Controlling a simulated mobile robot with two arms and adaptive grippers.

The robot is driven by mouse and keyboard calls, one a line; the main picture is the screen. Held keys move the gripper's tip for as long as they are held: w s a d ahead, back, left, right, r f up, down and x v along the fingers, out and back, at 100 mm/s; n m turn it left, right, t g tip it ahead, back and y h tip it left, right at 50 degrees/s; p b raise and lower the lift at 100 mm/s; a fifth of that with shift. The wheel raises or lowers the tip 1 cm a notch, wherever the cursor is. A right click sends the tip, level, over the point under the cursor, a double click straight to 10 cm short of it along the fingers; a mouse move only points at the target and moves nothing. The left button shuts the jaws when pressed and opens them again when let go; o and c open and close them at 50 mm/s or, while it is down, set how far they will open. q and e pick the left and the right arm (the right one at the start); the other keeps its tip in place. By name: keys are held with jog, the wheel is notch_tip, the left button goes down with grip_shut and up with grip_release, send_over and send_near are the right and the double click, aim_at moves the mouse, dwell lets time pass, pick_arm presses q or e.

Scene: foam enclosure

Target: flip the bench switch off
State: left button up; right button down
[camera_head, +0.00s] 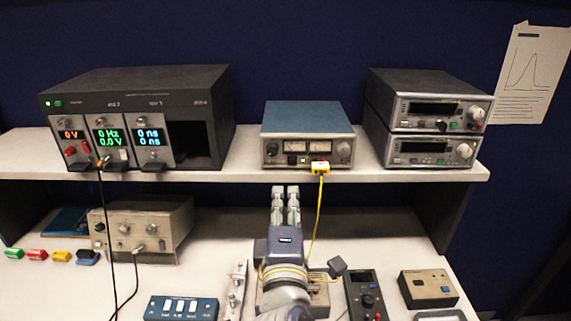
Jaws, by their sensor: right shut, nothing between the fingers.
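My right gripper (286,193) is in the middle of the view, shut and empty. Its fingers point away from me toward the shelf's front edge, with the forearm below. A blue switch box (180,308) with several white rockers lies at the bottom left, left of my right arm and apart from the gripper. I cannot tell for sure which switch is the bench switch, nor read the rocker positions. Another box (320,295) is partly hidden by my right arm. My left gripper is not in view.
The shelf (255,175) carries a black rack (140,85), a blue-topped meter unit (305,120) with a yellow plug and cable, and two stacked instruments (430,125). Below are a beige instrument (140,228), a dark handheld meter (363,295) and a tan button box (428,288). A black cable hangs at left.

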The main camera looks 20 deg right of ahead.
aim_at(286, 159)
jog(key=p+x, duration=0.2)
jog(key=x, duration=0.5)
jog(key=shift+r, duration=0.15)
jog(key=shift+p+x, duration=0.35)
jog(key=shift+x, duration=0.45)
